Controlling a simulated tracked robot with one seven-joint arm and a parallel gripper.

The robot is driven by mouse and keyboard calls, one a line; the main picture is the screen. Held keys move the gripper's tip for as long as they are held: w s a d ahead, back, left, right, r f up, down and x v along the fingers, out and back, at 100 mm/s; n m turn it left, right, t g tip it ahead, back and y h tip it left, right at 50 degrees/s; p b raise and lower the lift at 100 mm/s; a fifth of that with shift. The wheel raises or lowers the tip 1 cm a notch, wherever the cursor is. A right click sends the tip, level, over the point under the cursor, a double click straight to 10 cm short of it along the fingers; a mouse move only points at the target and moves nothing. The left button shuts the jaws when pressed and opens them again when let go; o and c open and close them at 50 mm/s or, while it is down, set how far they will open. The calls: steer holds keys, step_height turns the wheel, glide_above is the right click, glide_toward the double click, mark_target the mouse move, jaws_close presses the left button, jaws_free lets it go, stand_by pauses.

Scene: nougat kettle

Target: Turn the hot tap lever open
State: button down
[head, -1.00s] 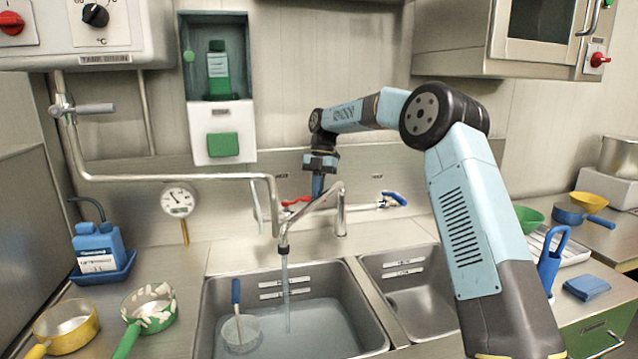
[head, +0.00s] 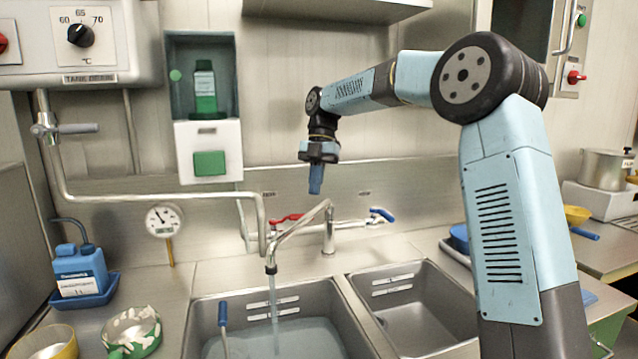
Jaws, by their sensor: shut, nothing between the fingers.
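The red hot tap lever (head: 287,218) sits on the wall pipe behind the sink. It lies roughly level and points left. The blue lever (head: 383,214) is on the right end of the same pipe and tilts down to the right. The swivel spout (head: 300,232) reaches forward and left over the left basin, and a stream of water (head: 274,297) falls from it. My gripper (head: 315,190) points straight down, its blue fingers shut and empty. In the picture it is above and to the right of the red lever, apart from it, just above the spout.
The left basin (head: 200,312) holds water and a blue-handled tool (head: 223,315). The right basin (head: 420,305) looks empty. A bent pipe (head: 150,200) and a round gauge (head: 164,221) are to the left. A green soap dispenser (head: 208,150) hangs on the wall.

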steer(key=w+a+f+n+t+h, duration=0.2)
steer(key=w+a+n+t, duration=0.1)
steer(key=w+n+t, duration=0.3)
steer(key=w+f+m+t, duration=0.1)
steer(key=w+f, duration=0.2)
steer(key=f, duration=0.6)
steer(key=shift+w+f, duration=0.2)
steer(key=shift+w, duration=0.05)
stand_by(0.3)
steer(key=shift+w+d, duration=0.15)
steer(key=shift+w, duration=0.55)
steer(key=shift+w+d, duration=0.15)
steer(key=shift+w, duration=0.5)
steer(key=shift+r, duration=0.1)
